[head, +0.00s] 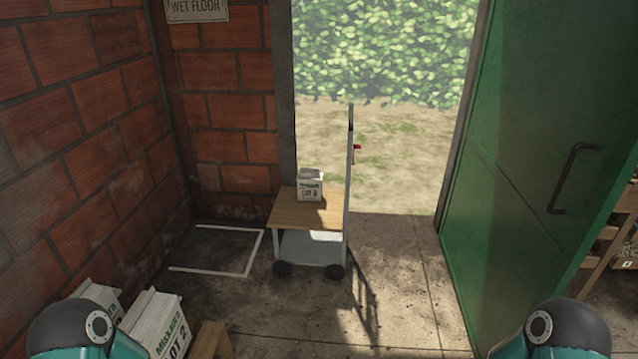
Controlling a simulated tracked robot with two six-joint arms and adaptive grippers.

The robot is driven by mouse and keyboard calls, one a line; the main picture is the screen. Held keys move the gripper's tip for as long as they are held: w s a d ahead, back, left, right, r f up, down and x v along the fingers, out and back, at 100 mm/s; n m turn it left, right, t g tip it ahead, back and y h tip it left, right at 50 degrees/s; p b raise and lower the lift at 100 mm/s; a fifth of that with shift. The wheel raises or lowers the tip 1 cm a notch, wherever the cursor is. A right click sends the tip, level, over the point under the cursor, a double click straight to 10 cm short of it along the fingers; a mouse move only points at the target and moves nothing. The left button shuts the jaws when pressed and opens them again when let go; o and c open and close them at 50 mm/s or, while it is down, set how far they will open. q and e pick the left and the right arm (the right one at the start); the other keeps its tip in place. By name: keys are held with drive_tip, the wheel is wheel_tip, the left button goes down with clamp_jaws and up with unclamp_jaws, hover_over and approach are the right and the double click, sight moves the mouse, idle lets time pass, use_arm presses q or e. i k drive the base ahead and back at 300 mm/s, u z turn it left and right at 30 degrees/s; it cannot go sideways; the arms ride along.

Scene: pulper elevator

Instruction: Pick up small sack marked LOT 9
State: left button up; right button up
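A small white sack (310,187) with green print and the marking LOT 9 stands upright on the wooden top of a wheeled cart (283,218). The cart stands in front of the open doorway. The sack is some distance ahead of me and nothing touches it from my side. Only teal and black parts of my two arms show at the bottom left and bottom right corners. Neither of my grippers is in the picture.
White sacks, one marked LOT 2 (155,318), sit at the lower left by the brick wall. White lines (250,255) mark the floor left of the cart. A green door (530,150) stands at right, near wooden shelving (605,235). Concrete floor (400,290) before the cart is clear.

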sight(310, 181)
drive_tip(key=i, duration=2.15)
drive_tip(key=u, duration=0.55)
drive_tip(key=i, duration=1.3)
drive_tip(key=u, duration=0.3)
